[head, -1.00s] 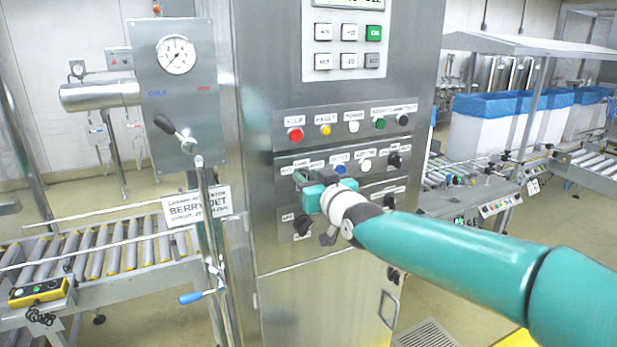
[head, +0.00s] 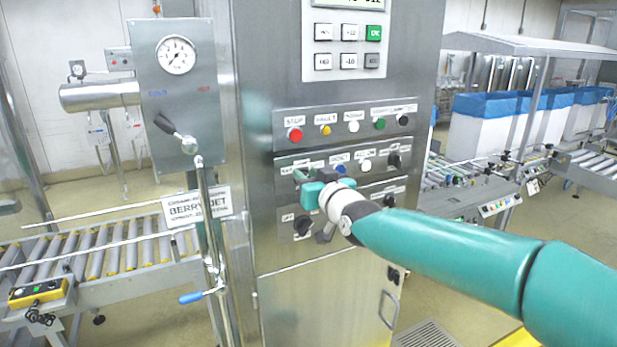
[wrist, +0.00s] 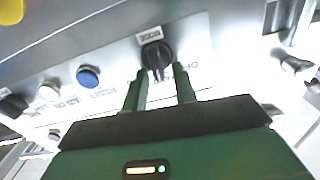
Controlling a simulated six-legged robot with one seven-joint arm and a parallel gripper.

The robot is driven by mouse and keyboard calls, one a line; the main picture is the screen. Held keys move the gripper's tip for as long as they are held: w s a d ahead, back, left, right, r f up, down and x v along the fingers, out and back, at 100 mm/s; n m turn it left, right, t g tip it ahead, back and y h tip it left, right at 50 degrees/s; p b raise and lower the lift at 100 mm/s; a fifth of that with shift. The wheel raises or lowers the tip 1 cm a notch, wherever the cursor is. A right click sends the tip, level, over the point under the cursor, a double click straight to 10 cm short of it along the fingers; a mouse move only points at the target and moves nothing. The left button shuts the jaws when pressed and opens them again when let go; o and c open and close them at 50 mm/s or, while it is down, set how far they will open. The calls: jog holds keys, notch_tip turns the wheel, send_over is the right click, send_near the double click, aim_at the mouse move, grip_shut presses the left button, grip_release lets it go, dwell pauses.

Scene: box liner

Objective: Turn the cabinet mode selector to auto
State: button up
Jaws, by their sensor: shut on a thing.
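The cabinet mode selector (wrist: 157,52) is a black knob with a grip bar on a light panel, seen in the wrist view with a small label beside it. My gripper (wrist: 161,74) has its two green fingers on either side of the bar, shut on it. The lettering near the knob is too blurred to read for certain. In the head view my gripper (head: 298,177) is at the left end of the cabinet's second control row and hides the selector there.
A blue button (head: 340,169), a white button (head: 366,165) and another black selector (head: 394,160) share this row. A row with a red button (head: 295,135) runs above. Another black knob (head: 303,225) is below. A lever (head: 190,146) stands left of the cabinet.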

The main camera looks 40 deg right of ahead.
jog(key=m, duration=0.3)
jog(key=shift+d+f+m, duration=0.1)
jog(key=shift+d+m, duration=0.1)
jog(key=shift+m, duration=0.2)
jog(key=shift+s+d+f+m, duration=0.1)
jog(key=shift+d+m, duration=0.05)
jog(key=shift+m, duration=0.9)
jog(key=shift+s+d+f+m, duration=0.1)
jog(key=shift+d+m, duration=0.05)
jog(key=shift+m, duration=0.9)
jog(key=o, duration=0.6)
jog(key=v, duration=1.3)
jog(key=shift+s+a, duration=0.2)
jog(key=shift+s, duration=0.15)
